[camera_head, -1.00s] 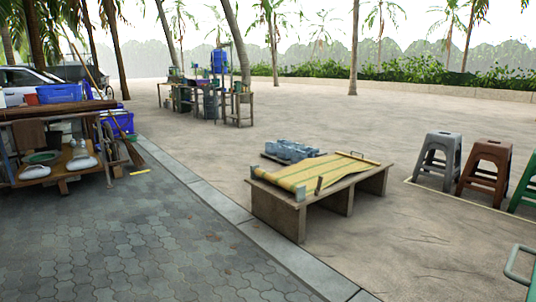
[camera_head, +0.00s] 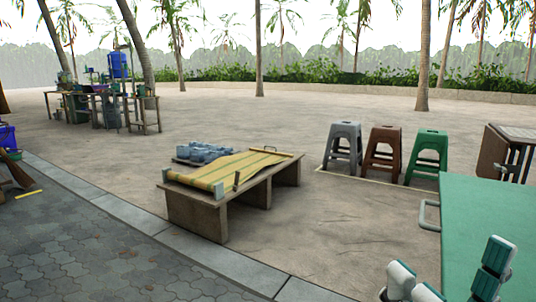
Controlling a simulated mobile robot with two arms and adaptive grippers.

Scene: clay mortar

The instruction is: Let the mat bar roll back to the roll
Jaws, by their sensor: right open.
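A yellow mat with darker stripes (camera_head: 225,169) lies spread along a low wooden bench (camera_head: 196,212) in the middle of the view. The mat bar (camera_head: 271,150), thin and pale, lies across the mat's far right end. The roll (camera_head: 193,184) is at the near left end, between small grey brackets. My right gripper (camera_head: 447,281) is at the bottom right edge, open and empty, far from the mat and in front of a green surface. My left gripper is not in view.
A green tabletop (camera_head: 482,220) with a grey handle fills the right. Grey (camera_head: 343,146), brown (camera_head: 383,152) and green (camera_head: 427,154) stools stand behind it. Grey-blue items (camera_head: 201,153) sit behind the bench. The sand around the bench is mostly clear.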

